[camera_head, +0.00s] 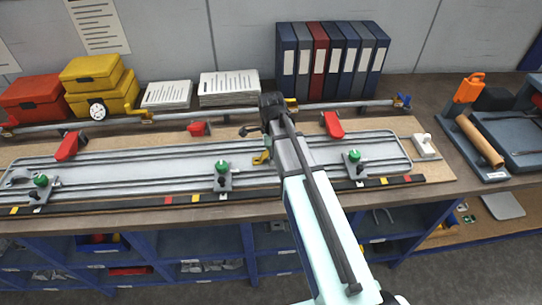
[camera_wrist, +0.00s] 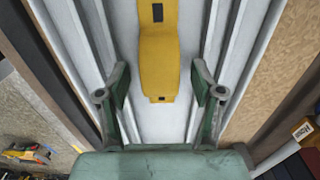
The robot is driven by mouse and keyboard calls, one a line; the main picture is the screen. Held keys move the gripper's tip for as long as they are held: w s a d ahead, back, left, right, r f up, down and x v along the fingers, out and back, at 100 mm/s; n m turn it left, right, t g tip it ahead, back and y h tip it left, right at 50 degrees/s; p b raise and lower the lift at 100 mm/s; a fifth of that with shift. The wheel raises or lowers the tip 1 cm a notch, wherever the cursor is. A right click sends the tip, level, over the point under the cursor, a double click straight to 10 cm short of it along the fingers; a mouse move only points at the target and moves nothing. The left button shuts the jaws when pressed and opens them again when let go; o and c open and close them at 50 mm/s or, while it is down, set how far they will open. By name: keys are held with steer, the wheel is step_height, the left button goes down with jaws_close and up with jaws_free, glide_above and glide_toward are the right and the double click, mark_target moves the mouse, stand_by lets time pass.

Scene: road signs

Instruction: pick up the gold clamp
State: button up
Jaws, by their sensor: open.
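The gold clamp (camera_wrist: 159,62) is a long yellow piece with a dark slot near its top and a small dark mark near its lower end. In the wrist view it lies over the pale metal channel (camera_wrist: 188,25), upper middle. My gripper (camera_wrist: 160,84) is open, with one green-grey finger on each side of the clamp's lower end and visible gaps between. I cannot tell the height between fingers and clamp. In the head view a small gold piece (camera_head: 262,157) shows beside my arm on the metal track; my fingers are not clearly visible there.
Green-knobbed clamps (camera_head: 222,169) stand along the track's front, and red clamps (camera_head: 333,124) along its back. A rail (camera_head: 180,119) runs behind. Yellow boxes (camera_head: 98,80), paper stacks (camera_head: 229,88) and binders (camera_head: 330,62) line the back. A brown cylinder (camera_head: 480,140) lies at the right.

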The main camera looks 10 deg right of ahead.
jaws_close()
steer(key=shift+r, duration=0.15)
stand_by(0.4)
